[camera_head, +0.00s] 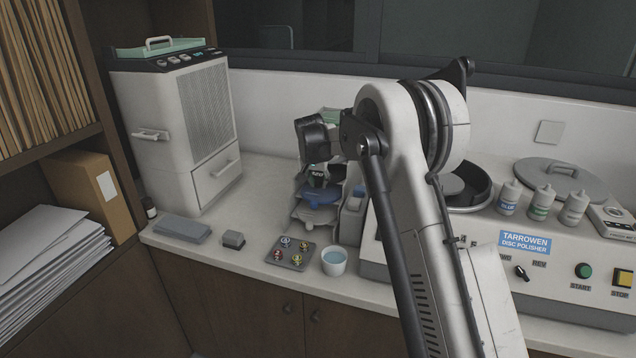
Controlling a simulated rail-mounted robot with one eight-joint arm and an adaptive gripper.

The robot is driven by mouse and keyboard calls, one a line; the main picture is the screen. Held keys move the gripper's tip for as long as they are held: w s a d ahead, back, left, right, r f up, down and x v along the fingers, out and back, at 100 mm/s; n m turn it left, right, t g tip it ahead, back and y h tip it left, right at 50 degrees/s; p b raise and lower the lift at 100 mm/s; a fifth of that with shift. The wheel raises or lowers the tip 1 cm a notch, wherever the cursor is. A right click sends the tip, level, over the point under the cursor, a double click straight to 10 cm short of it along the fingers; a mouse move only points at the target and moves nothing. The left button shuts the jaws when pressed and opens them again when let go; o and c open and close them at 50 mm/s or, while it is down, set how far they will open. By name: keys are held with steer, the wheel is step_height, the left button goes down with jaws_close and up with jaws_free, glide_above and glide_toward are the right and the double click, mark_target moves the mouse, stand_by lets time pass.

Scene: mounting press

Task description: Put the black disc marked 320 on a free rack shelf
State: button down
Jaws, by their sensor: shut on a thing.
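The rack (303,207) stands on the counter behind the small tray, with curved grey shelves one above another. A blue disc (322,197) lies on one of its shelves. My gripper (317,172) reaches down at the upper part of the rack, its fingers small and partly hidden by my wrist. It is shut on a dark piece, which looks like the black disc (318,182), just above the blue disc. The marking 320 is too small to read surely. I cannot tell whether the black disc touches a shelf.
The disc polisher (470,244) with several bottles is right. A white cabinet unit (180,130) is left. Counter between cabinet and rack is mostly clear.

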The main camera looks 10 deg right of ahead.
steer(key=c, duration=1.4)
jaws_free()
steer(key=shift+c, duration=0.2)
steer(key=v, duration=1.2)
steer(key=shift+w, duration=0.1)
steer(key=shift+r, duration=0.1)
